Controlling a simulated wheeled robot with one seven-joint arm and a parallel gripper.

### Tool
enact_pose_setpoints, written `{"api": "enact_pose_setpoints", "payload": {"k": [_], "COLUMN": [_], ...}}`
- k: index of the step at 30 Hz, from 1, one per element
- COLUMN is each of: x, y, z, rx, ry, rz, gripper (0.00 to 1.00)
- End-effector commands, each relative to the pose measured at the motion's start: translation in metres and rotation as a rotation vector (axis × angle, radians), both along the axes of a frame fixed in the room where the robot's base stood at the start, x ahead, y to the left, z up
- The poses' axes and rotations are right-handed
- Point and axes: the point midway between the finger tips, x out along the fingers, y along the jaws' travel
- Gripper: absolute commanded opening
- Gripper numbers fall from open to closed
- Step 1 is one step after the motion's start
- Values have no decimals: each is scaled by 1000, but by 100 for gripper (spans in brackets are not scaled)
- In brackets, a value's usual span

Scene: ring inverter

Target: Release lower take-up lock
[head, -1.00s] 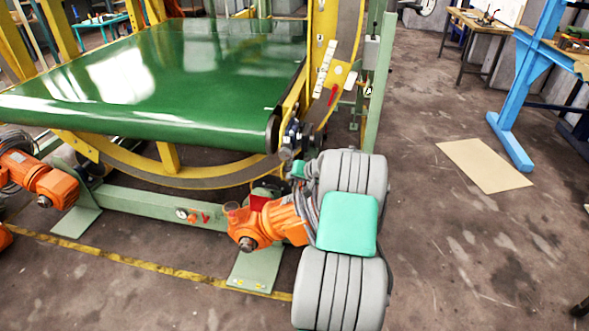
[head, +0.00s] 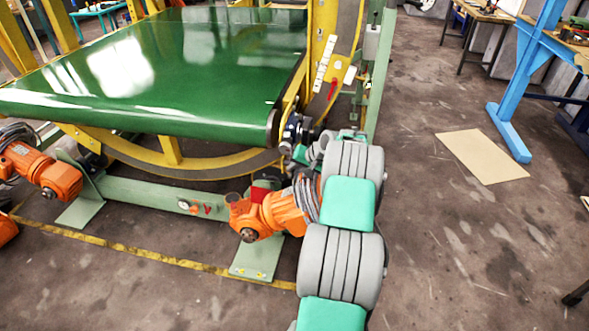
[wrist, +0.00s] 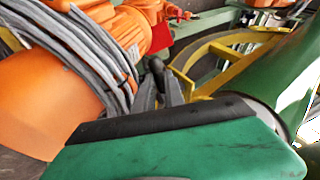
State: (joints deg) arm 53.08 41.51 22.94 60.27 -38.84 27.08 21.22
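Which part is the lower take-up lock I cannot tell for certain. A small red handle (head: 207,210) sits on the low green beam, left of the orange motor; a red part also shows at the top of the wrist view (wrist: 175,12). Another red lever (head: 333,88) is on the yellow plate at the ring's right side. In the wrist view, the dark fingers of my gripper (wrist: 165,82) show beyond a green body, beside the orange motor and its grey cables. I see nothing held between them. In the head view my arm hides the gripper.
The orange motor (head: 268,214) with grey cables stands close to my arm. The green belt (head: 190,75) and curved yellow ring (head: 190,170) fill the left and middle. A blue stand (head: 510,130) is at right. Floor between it and my arm is clear, except a flat board (head: 482,157).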

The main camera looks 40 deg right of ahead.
Motion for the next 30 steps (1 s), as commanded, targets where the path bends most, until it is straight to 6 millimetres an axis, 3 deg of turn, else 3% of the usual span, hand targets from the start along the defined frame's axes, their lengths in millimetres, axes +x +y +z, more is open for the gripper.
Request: {"api": "enact_pose_setpoints", "payload": {"k": [7,15,24,30], "x": [0,-1,-35,-49], "y": [0,0,-6,-7], "z": [0,2,45,60], "rx": [0,-1,-3,0], "ry": [0,-1,-3,-1], "rz": [0,0,-3,-1], "gripper": [35,35,35,35]}}
